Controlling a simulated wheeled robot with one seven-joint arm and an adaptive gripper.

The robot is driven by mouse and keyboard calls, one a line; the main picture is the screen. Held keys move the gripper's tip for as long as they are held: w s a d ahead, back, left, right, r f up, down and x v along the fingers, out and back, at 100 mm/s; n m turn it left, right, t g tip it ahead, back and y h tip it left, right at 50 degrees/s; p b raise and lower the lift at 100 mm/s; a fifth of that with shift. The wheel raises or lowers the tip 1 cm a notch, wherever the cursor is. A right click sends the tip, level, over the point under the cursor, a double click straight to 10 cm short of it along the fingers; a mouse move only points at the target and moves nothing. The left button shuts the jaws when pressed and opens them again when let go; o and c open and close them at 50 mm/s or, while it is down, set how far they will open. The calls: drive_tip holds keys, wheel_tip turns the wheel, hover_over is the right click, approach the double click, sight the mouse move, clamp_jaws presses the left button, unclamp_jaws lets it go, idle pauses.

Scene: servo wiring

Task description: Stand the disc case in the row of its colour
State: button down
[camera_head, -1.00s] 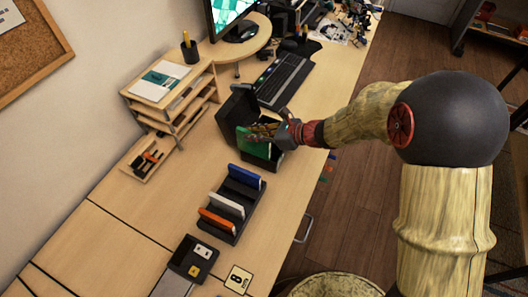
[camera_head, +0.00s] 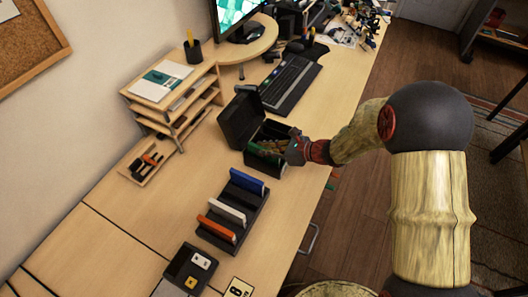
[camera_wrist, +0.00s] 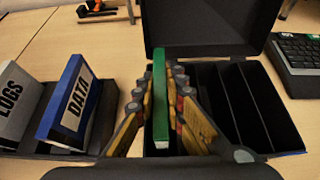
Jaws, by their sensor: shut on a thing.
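A green disc case (camera_wrist: 160,97) stands upright between the fingers of my gripper (camera_wrist: 160,92) in the wrist view. My gripper (camera_head: 283,149) is shut on it. The case (camera_head: 262,154) shows in the head view as a narrow green strip at the near end of an open black divided box (camera_wrist: 222,66). In the wrist view it is at the left side of that box. I cannot tell whether its bottom touches the box floor. A black rack (camera_head: 236,229) nearby holds a blue case marked DATA (camera_wrist: 75,100), a white case marked LOGS (camera_wrist: 15,100) and an orange case (camera_head: 216,227).
The box's raised lid (camera_head: 236,117) stands at its back. A keyboard (camera_head: 291,83) lies beyond the box. A wooden shelf unit (camera_head: 172,92) and a small tray (camera_head: 147,160) stand at the left. Desk between the tray and rack is clear.

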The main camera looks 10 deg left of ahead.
drive_tip(key=shift+f, duration=0.15)
drive_tip(key=c, duration=2.3)
unclamp_jaws()
drive_tip(key=shift+f, duration=0.1)
drive_tip(key=o, duration=0.3)
drive_tip(key=shift+o, duration=0.8)
drive_tip(key=shift+r, duration=0.25)
drive_tip(key=shift+d+r, duration=0.2)
drive_tip(key=shift+d, duration=0.1)
drive_tip(key=p+v, duration=0.4)
drive_tip(key=v, duration=0.7)
drive_tip(key=shift+s+d+r, duration=0.1)
drive_tip(key=shift+s, duration=0.1)
